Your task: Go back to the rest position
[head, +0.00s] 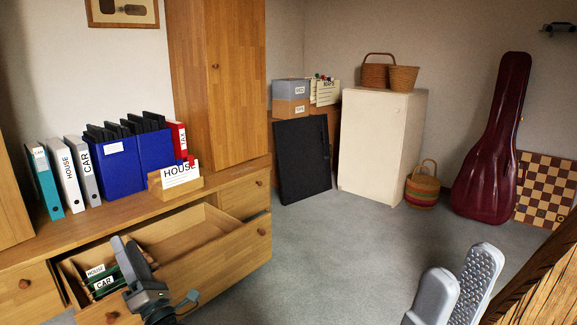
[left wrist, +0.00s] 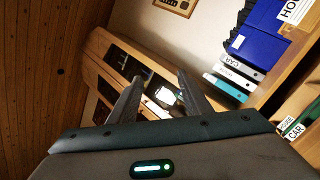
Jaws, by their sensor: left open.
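My left gripper (head: 128,262) is over the front of the open drawer (head: 215,262), near green files labelled HOUSE and CAR (head: 103,282). In the left wrist view its two fingers (left wrist: 158,92) are spread, with nothing held between them. My right gripper (head: 458,284) is at the bottom right of the head view, above the floor. Its fingers stand apart, the dotted pad of one shows, and I see nothing between them.
Binders (head: 82,170) and blue file boxes (head: 122,168) stand on the wooden cabinet, beside a HOUSE card holder (head: 176,182). The open drawer juts into the room. A wooden piece (head: 540,285) is at the right edge. The grey floor (head: 340,250) between is clear.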

